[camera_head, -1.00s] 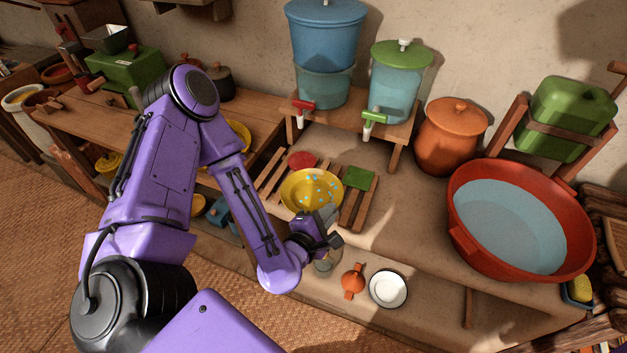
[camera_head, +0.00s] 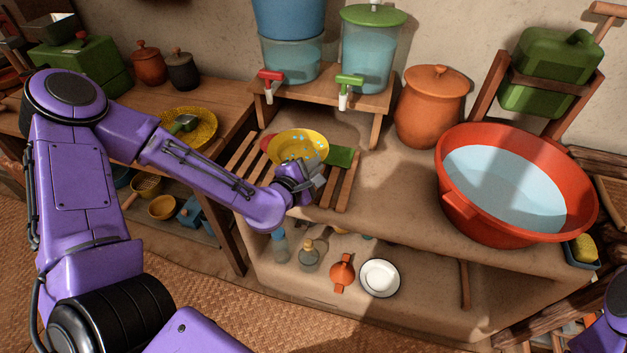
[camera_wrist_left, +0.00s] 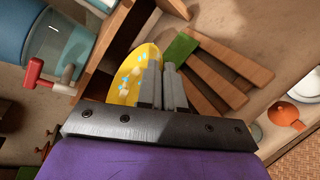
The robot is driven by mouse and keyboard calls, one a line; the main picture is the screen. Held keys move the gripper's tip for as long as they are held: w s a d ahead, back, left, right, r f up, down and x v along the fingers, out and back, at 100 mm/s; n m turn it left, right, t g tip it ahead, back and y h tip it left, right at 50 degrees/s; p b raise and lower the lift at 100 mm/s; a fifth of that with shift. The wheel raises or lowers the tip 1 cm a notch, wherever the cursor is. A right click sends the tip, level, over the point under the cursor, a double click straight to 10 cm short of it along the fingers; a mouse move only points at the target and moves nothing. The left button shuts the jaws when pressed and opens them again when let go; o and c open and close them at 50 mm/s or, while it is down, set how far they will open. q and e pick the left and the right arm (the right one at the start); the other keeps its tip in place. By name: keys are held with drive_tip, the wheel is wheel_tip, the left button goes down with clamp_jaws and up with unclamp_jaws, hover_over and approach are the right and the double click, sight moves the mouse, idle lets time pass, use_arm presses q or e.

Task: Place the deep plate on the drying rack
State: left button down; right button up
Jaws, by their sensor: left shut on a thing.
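The deep plate (camera_head: 297,145) is yellow with blue and white specks. My left gripper (camera_head: 305,170) is shut on its near right rim and holds it tilted over the drying rack. The plate also shows in the left wrist view (camera_wrist_left: 128,77), beside the closely spaced fingers (camera_wrist_left: 160,70). The drying rack (camera_head: 346,187) is made of wooden slats on the mud counter. The plate and my gripper hide its middle. I cannot tell whether the plate touches the slats. My right gripper is not in view.
A green item (camera_head: 342,157) lies on the rack's right slats; a red item (camera_head: 267,142) is partly hidden behind the plate. The wooden stand (camera_head: 372,103) with water dispensers is close behind. A clay pot (camera_head: 430,105) and a red basin (camera_head: 468,222) stand to the right.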

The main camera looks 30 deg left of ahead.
use_arm(q)
drive_tip(key=w+f, duration=0.1)
drive_tip(key=w+a+f, duration=0.1)
drive_tip(key=f, duration=0.1)
drive_tip(key=w+f, duration=0.1)
drive_tip(key=shift+w+a+f, duration=0.15)
drive_tip(key=shift+a+f, duration=0.15)
drive_tip(key=shift+f, duration=0.05)
wheel_tip(320, 180, down, 3)
drive_tip(key=shift+w+f+b, duration=0.1)
drive_tip(key=shift+b, duration=0.4)
drive_tip(key=c, duration=1.3)
unclamp_jaws()
